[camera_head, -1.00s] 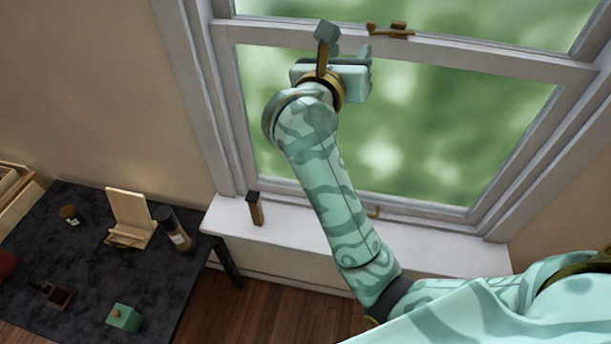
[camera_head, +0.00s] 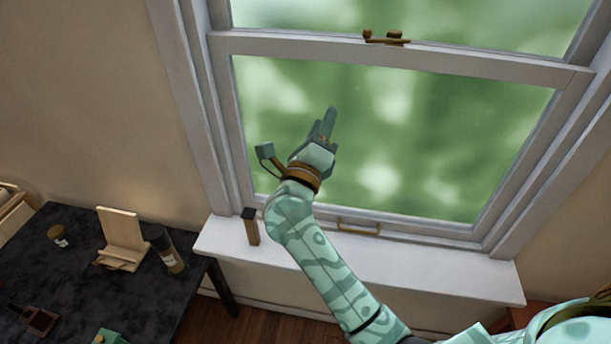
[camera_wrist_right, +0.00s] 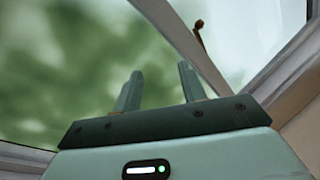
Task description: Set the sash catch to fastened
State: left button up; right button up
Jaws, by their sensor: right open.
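The brass sash catch (camera_head: 386,38) sits on the window's meeting rail (camera_head: 300,48), at the top middle of the head view. Its lever lies roughly along the rail; I cannot tell whether it is fastened. In the right wrist view the catch (camera_wrist_right: 201,32) shows small, beyond and to the right of the fingertips. My right gripper (camera_head: 328,124) is in front of the lower pane, below and left of the catch and clear of it. Its fingers, also in the wrist view (camera_wrist_right: 159,88), are apart with nothing between them. My left gripper is out of view.
A brass sash lift (camera_head: 358,228) is on the lower rail. A small dark-topped upright object (camera_head: 251,226) stands at the left of the white sill (camera_head: 440,268). A dark table (camera_head: 90,270) at left holds a wooden stand (camera_head: 121,232) and a dark bottle (camera_head: 167,250).

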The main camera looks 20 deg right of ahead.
notch_tip(320, 180, down, 12)
jog(key=w+a+n+t+y+b, duration=0.1)
jog(key=a+n+t+y+b, duration=0.1)
jog(key=n, duration=0.7)
jog(key=t+y, duration=0.1)
jog(key=y, duration=0.1)
jog(key=shift+w+a+r+y+b, duration=0.2)
jog(key=shift+a+y+b, duration=0.1)
jog(key=shift+a, duration=0.1)
